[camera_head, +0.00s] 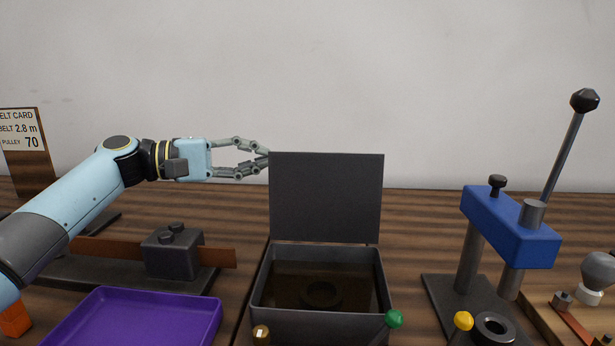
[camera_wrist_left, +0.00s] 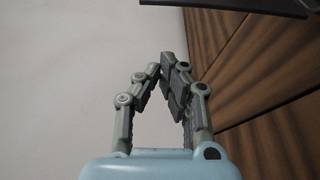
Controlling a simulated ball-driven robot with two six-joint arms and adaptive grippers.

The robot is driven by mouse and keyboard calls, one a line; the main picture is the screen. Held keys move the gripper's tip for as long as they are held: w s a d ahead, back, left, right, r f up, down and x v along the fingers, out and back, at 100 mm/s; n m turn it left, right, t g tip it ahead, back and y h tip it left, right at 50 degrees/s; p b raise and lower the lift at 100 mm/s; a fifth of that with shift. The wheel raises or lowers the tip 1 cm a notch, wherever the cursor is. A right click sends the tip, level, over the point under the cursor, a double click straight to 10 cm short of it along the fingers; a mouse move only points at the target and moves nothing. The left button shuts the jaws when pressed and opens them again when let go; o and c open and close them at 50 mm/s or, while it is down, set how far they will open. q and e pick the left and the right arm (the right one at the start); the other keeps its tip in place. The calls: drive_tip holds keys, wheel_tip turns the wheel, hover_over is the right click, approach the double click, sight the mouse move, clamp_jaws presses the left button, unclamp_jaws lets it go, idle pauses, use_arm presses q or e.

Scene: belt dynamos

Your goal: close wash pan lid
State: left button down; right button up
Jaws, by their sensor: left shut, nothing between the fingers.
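The wash pan (camera_head: 259,292) is a dark grey open box on the wooden bench, with a dark round part lying inside it. Its lid (camera_head: 326,197) stands upright along the pan's back edge, so the pan is open. My left gripper (camera_head: 265,160) is shut and empty, level with the upper left edge of the lid; I cannot tell whether it touches it. In the left wrist view the gripper's fingertips (camera_wrist_left: 160,68) meet, and a dark edge that looks like the lid (camera_wrist_left: 262,6) crosses the top right. My right gripper is not in view.
A purple tray (camera_head: 135,318) and a dark clamp block (camera_head: 172,254) lie left of the pan. A blue press (camera_head: 508,228) with a long lever stands right. Green (camera_head: 394,319) and yellow (camera_head: 463,320) knobs stand in front. A belt card (camera_head: 24,140) stands far left.

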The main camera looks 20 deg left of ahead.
sight(312, 160)
use_arm(q)
drive_tip(key=d+p, duration=0.1)
drive_tip(key=d, duration=0.2)
drive_tip(key=d+p, duration=0.1)
drive_tip(key=d, duration=0.2)
drive_tip(key=w+d+p, duration=0.1)
drive_tip(key=d, duration=0.2)
drive_tip(key=shift+w+d, duration=0.1)
drive_tip(key=shift+d, duration=0.05)
drive_tip(key=shift+d+f, duration=0.1)
